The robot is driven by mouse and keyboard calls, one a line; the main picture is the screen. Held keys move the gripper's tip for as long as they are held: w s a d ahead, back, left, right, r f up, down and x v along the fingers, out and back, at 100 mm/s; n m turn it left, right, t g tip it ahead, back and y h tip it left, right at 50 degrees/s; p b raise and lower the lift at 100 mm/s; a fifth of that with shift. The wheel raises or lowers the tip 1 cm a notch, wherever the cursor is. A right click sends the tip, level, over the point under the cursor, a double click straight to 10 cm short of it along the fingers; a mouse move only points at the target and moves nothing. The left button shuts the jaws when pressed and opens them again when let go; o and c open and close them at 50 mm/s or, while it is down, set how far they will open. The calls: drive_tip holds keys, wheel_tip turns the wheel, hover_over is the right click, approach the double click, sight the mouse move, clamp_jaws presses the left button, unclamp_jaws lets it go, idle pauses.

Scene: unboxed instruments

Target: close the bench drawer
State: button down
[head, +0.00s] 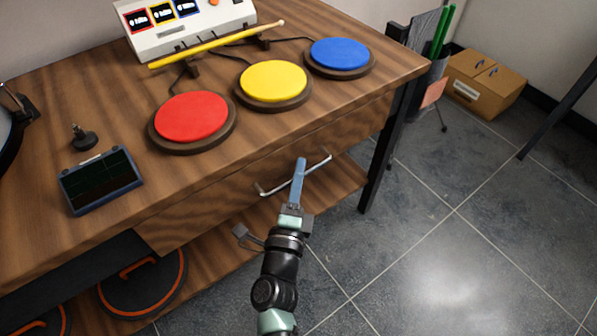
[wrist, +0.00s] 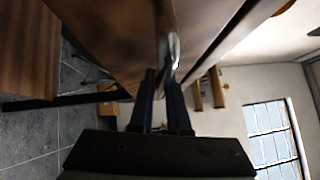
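The bench drawer (head: 227,194) sits under the bench top, and its wooden front stands a little forward at the left end. A silver bar handle (head: 318,164) runs along its front. My gripper (head: 299,168) is at the middle of the handle, with its blue fingers crossing the bar in the head view. In the wrist view the handle (wrist: 171,48) runs up from between the two dark fingers (wrist: 161,85), which are close together and appear shut on it. The fingers hide part of the bar. How far the drawer is out is hard to tell.
On the bench top (head: 235,150) are red (head: 191,117), yellow (head: 273,81) and blue (head: 340,53) pads, a drumstick, a white console and a small dark screen (head: 101,180). A lower shelf (head: 205,275) lies beneath the drawer. The tiled floor (head: 430,240) at right is clear.

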drive_tip(key=c, duration=0.9)
unclamp_jaws()
drive_tip(key=shift+a, duration=0.2)
drive_tip(key=shift+f, duration=0.15)
drive_tip(key=p+v, duration=0.1)
drive_tip(key=v, duration=1.2)
drive_tip(key=shift+d+r+p, duration=0.15)
drive_tip(key=shift+r+p, duration=0.1)
drive_tip(key=shift+p, duration=0.15)
drive_tip(key=shift+w, duration=0.1)
